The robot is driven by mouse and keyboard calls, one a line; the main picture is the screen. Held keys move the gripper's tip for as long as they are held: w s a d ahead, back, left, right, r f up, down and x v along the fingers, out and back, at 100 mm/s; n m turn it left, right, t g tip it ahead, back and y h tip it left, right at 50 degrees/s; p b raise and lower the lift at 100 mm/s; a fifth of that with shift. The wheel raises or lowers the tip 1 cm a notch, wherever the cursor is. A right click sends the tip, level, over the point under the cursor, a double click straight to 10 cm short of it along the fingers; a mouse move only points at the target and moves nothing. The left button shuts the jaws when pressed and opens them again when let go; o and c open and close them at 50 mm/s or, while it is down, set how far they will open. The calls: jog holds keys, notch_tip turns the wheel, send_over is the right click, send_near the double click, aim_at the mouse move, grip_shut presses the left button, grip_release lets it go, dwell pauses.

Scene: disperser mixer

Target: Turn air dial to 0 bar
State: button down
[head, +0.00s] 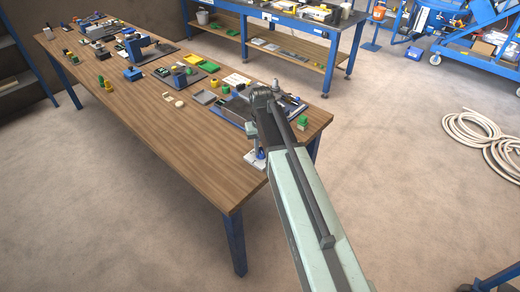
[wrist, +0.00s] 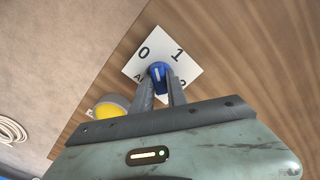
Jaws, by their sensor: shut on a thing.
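In the wrist view the air dial is a blue knob (wrist: 158,70) on a white square plate (wrist: 184,56). The plate shows the numerals 0 and 1 at its upper side, part of a third numeral at the right, and partly hidden lettering at the left. A light mark on the knob seems to point up, roughly between 0 and 1; its exact angle is hard to tell. My gripper (wrist: 161,86) is shut on the knob, one finger on each side. In the head view the white plate (head: 252,163) lies near the table's front right edge, with my gripper (head: 259,153) over it.
A yellow round part (wrist: 109,107) is close beside my left finger in the wrist view. The wooden table (head: 170,130) holds several small parts, including a dark tray (head: 228,113) and a green piece (head: 303,121) close to my arm. Open floor lies right of the table.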

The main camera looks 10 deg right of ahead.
aim_at(261, 150)
jog(key=shift+n, duration=1.5)
jog(key=c, duration=1.3)
grip_release()
notch_tip(261, 150, up, 8)
jog(key=p, duration=0.8)
jog(key=shift+f, duration=0.1)
